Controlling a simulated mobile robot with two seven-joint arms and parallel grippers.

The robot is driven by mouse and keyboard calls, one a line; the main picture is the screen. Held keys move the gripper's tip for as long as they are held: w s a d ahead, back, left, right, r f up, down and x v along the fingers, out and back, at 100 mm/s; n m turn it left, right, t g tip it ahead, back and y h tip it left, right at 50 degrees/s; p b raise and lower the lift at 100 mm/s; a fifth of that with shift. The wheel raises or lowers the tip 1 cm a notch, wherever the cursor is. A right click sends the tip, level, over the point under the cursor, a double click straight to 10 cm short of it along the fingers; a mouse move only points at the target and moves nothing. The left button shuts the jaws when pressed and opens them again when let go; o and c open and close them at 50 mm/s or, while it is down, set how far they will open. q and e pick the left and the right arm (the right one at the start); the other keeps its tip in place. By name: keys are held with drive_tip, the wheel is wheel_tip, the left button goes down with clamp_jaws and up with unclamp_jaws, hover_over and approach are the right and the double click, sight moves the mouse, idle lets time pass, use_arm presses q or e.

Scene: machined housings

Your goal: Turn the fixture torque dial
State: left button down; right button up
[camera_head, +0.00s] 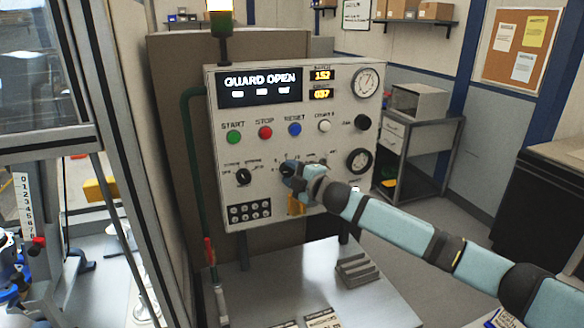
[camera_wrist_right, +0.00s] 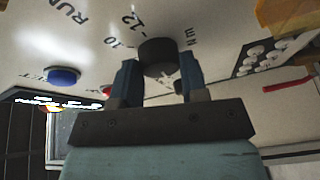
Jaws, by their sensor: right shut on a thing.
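The control panel (camera_head: 307,128) is a white upright box with a lit display reading GUARD OPEN. The fixture torque dial (camera_wrist_right: 158,58) is a dark round knob, with the marks 10 and 12 and the letters Nm beside it in the right wrist view. My right gripper (camera_head: 286,169) is at the lower middle of the panel and hides most of the dial in the head view. In the right wrist view the two blue fingers of the right gripper (camera_wrist_right: 157,75) are on either side of the dial, shut on it. My left gripper is not in view.
Green, red, blue and white buttons (camera_head: 295,129) run above the dial. Another selector knob (camera_head: 243,176) is to its left, and a block of small sockets (camera_head: 249,212) is below that. A grey bench (camera_head: 300,290) lies beneath the panel, and a glazed frame stands at left.

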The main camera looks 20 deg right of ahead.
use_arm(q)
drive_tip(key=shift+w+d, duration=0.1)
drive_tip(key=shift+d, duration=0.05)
use_arm(e)
drive_tip(key=shift+n, duration=0.3)
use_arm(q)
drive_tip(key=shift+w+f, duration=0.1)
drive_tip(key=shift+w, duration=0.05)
use_arm(e)
drive_tip(key=shift+f, duration=0.1)
drive_tip(key=o, duration=0.9)
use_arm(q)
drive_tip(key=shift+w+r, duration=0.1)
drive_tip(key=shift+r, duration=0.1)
use_arm(e)
drive_tip(key=shift+s, duration=0.1)
